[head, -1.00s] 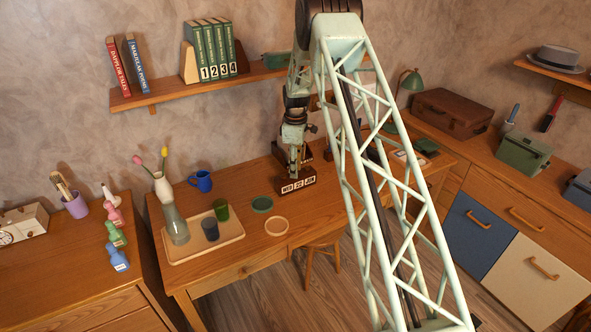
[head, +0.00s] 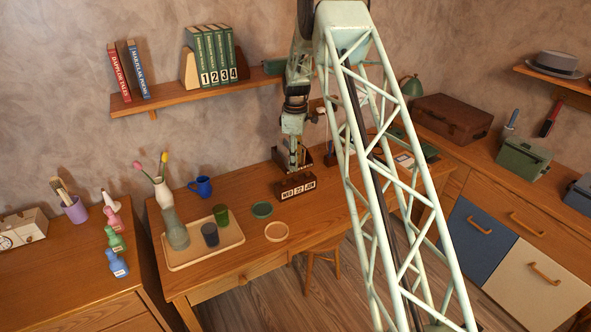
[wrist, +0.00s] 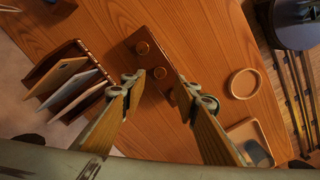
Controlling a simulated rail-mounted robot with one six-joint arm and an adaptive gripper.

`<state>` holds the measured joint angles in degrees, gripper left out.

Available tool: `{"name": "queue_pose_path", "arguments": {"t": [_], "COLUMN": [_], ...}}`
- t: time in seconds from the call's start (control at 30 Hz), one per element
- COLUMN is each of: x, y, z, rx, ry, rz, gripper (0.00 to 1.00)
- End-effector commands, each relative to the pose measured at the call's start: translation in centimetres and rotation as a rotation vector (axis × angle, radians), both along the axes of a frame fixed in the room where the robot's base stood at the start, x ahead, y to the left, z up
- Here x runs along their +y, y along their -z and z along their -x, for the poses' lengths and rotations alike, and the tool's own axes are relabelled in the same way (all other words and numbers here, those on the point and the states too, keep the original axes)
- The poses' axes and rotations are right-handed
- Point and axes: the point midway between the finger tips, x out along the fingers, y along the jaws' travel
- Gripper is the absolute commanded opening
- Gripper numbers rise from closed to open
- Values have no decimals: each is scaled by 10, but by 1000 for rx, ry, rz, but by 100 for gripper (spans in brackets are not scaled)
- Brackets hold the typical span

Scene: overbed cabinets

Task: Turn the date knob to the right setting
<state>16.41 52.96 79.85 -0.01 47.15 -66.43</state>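The wooden desk calendar (head: 296,187) stands upright on the desk and appears to read "WED 22 JUN" in the head view. In the wrist view I see the calendar (wrist: 158,42) from above, with round brown knobs along its side. One knob (wrist: 142,48) is clear of my fingers; another knob (wrist: 160,72) lies between them in the picture. A third is not clear behind the right finger. My gripper (wrist: 158,84) is open, its fingers spread apart, with nothing held. In the head view my gripper (head: 295,164) is above and behind the calendar.
A letter rack (wrist: 75,85) with envelopes stands beside the calendar. A round wooden dish (head: 276,231), a green dish (head: 262,209) and a tray (head: 232,238) with cups lie on the desk. The wall shelf (head: 205,94) is above. Desk space around the calendar's front is clear.

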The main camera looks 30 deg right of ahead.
Motion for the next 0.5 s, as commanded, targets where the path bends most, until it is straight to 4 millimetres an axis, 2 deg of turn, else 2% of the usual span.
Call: {"name": "queue_pose_path", "arguments": {"t": [0.2, 0.5], "x": [0, 0], "y": [-31, -50], "z": [0, 0], "rx": [-1, 1], "ry": [0, 0], "rz": [1, -1], "gripper": [28, 28]}}
